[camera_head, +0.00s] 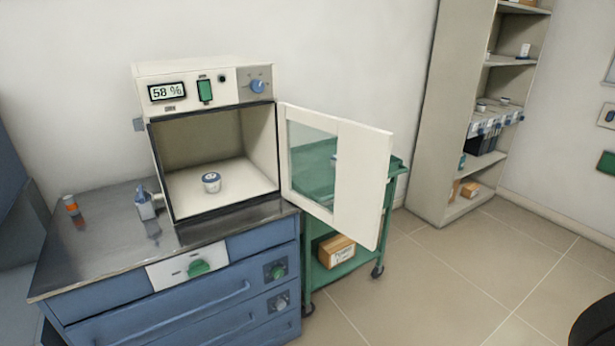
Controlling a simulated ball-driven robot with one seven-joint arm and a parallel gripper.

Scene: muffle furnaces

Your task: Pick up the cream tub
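A small white tub with blue on its lid (211,183), which looks like the cream tub, stands upright on the floor of the open cabinet chamber (183,207). It sits left of the chamber's middle, clear of the walls. The chamber's door (362,185), with a glass pane, is swung wide open to the right. My gripper is not in view.
The cabinet stands on a metal worktop (95,245) over blue drawers. A small grey container (145,207) and an orange-and-white bottle (71,206) stand left of it. A green cart (345,268) is behind the door. Open floor lies at the right.

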